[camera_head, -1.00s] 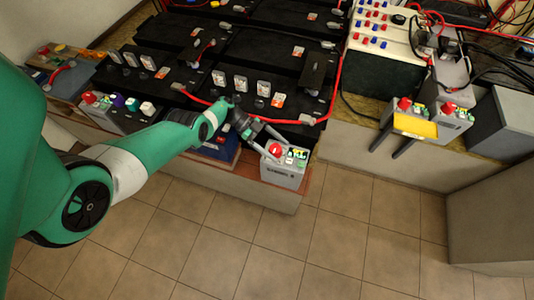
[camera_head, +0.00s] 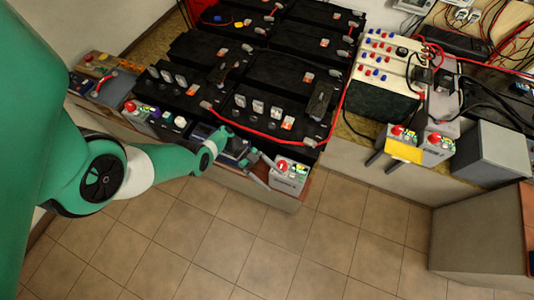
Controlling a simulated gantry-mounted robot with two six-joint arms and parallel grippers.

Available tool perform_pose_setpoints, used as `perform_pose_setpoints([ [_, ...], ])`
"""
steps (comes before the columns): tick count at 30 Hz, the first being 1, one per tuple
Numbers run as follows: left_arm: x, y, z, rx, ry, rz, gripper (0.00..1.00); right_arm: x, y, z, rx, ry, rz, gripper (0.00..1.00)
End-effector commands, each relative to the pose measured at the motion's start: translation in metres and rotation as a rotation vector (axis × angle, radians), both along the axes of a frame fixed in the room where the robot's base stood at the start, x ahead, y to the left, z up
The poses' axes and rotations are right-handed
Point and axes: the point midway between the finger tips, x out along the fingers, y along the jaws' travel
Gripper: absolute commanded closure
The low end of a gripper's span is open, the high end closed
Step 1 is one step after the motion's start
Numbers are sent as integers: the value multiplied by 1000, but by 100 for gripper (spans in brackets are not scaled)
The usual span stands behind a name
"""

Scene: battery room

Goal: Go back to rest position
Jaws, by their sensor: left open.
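My left arm, green and white, comes in from the left. My left gripper (camera_head: 259,169) is open and empty, with its dark fingers pointing toward a small grey control box (camera_head: 288,180) with a red button. The fingertips are close beside this box; whether they touch it I cannot tell. My right gripper does not show.
Black batteries (camera_head: 284,76) with red cables fill the bench beyond the gripper. A white panel (camera_head: 384,62) with coloured knobs, a box with a yellow plate (camera_head: 404,152) and a grey box (camera_head: 490,152) stand to the right. The tiled floor (camera_head: 255,235) in front is clear.

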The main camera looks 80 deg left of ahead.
Motion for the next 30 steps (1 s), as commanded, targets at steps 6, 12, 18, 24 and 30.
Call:
perform_pose_setpoints([
  [6, -15, -17, 12, -1, 0, 1, 13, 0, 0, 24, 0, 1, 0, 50],
  [12, -16, -19, 10, 0, -1, 0, 13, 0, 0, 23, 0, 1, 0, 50],
  [18, -16, -18, 10, 1, -1, 0, 13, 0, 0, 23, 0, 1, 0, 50],
  [24, -16, -18, 10, 1, -1, 0, 13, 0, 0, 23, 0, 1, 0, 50],
  [30, 7, -42, 18, 31, -19, -146, 13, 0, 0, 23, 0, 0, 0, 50],
])
